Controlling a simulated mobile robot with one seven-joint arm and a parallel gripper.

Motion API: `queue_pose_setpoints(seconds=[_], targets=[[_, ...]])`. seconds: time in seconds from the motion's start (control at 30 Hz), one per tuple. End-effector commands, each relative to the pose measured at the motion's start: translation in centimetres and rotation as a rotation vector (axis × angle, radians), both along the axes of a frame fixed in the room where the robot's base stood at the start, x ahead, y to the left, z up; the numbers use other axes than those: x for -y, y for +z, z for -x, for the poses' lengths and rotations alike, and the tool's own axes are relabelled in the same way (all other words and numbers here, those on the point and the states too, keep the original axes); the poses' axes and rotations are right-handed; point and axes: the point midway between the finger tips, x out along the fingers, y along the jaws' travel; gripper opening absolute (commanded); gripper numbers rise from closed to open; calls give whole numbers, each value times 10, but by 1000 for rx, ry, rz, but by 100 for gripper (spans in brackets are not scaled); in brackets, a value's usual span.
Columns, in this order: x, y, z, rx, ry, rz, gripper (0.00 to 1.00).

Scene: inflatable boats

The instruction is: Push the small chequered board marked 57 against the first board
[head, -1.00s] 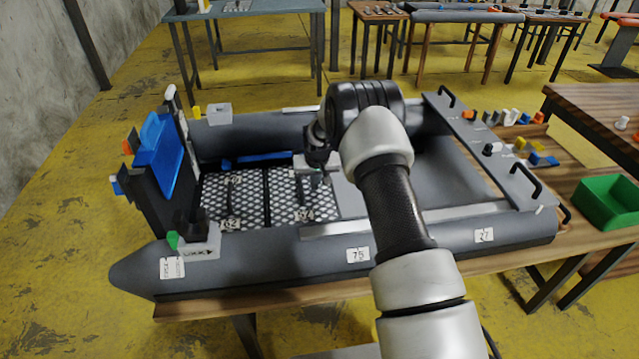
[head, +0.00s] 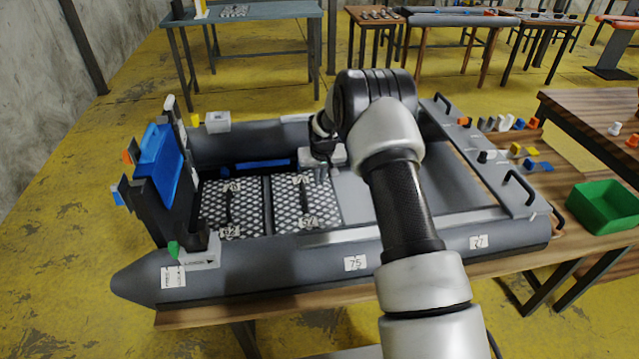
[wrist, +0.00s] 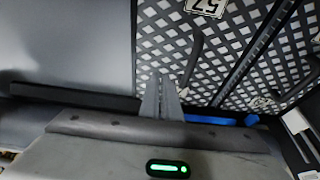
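The small chequered board marked 57 (head: 291,212) lies flat in the boat, with a dark strap handle along its middle. The first board (head: 242,210), also chequered, lies to its left. My gripper (head: 321,178) is low at the far right corner of board 57. In the wrist view its two fingers (wrist: 162,98) are together with nothing between them, over or beside the board's edge. Board 57 (wrist: 165,45) fills the top middle there, and the first board (wrist: 284,75) lies beyond a dark seam.
The boat's grey side tube (head: 400,258) runs along the front. A black and blue upright stack (head: 160,170) stands at the boat's left end. A plain grey floor (head: 357,198) lies right of board 57. A green bin (head: 604,206) stands at the right.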

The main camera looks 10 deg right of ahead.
Motion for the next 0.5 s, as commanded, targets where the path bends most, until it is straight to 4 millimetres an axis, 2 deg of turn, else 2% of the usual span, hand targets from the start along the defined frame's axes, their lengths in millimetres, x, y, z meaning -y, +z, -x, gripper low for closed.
queue_pose_setpoints(seconds=[0.03, 0.2, 0.5], targets=[[-1, 11, -1, 2, 0, -1, 3], [-1, 29, -1, 2, 0, -1, 3], [-1, 30, -1, 2, 0, -1, 3]])
